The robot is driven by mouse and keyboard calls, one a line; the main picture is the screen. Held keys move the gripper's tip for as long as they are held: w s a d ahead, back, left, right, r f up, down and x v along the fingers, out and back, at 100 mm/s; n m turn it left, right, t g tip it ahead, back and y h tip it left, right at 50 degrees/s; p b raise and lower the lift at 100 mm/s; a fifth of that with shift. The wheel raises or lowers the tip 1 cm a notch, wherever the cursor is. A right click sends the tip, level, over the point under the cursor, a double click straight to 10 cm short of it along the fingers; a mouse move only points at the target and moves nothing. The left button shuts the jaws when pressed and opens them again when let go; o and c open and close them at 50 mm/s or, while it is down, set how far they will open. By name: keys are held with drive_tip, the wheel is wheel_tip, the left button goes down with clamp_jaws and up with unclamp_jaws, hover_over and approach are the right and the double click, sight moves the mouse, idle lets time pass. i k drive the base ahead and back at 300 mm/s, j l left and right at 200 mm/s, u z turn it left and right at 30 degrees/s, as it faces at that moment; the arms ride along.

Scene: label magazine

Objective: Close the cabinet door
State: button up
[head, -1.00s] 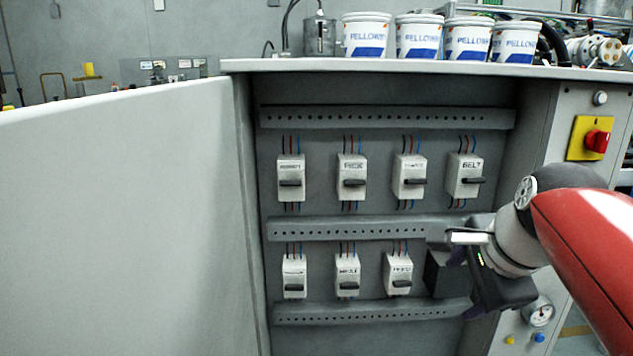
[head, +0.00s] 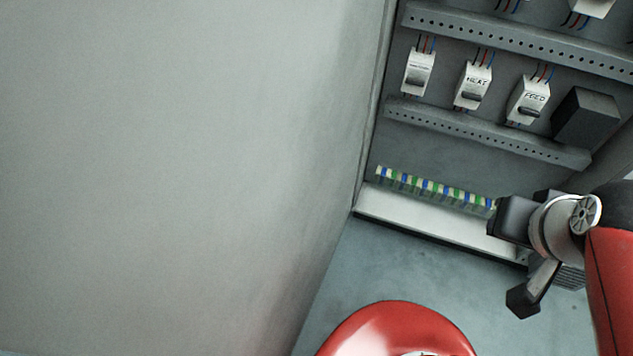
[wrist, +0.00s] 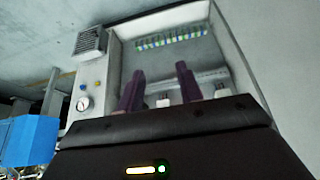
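The cabinet door (head: 180,150) is a large plain grey panel. It stands wide open, filling the left of the head view, with its hinge edge along the cabinet's left side. It also shows at the right of the wrist view (wrist: 285,60). The open cabinet (head: 440,218) shows rails, breakers and a strip of coloured terminals. My gripper (head: 515,265) is at the right in the head view, in front of the cabinet's lower right part and clear of the door. In the wrist view its two purple fingers (wrist: 158,88) are apart with nothing between them.
Breakers labelled NEXT (head: 473,86) and FEED (head: 528,100) and a black box (head: 586,118) sit inside the cabinet. The grey floor (head: 390,270) below is clear. The wrist view shows a gauge (wrist: 83,103) on the cabinet front and a blue box (wrist: 28,140) beyond.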

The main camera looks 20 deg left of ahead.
sight(177, 177)
drive_tip(key=k+j, duration=0.25)
drive_tip(key=k, duration=0.2)
drive_tip(key=k+j, duration=0.25)
drive_tip(key=k, duration=0.2)
drive_tip(key=k+j, duration=0.1)
drive_tip(key=j, duration=0.5)
drive_tip(key=k+j, duration=0.15)
drive_tip(key=j, duration=0.2)
drive_tip(key=k+j+z, duration=0.2)
drive_tip(key=j+z, duration=0.3)
drive_tip(key=k+j+z, duration=0.25)
drive_tip(key=z, duration=0.25)
drive_tip(key=i+l, duration=0.1)
drive_tip(key=l, duration=0.2)
drive_tip(key=i+l, duration=0.15)
drive_tip(key=l, duration=0.2)
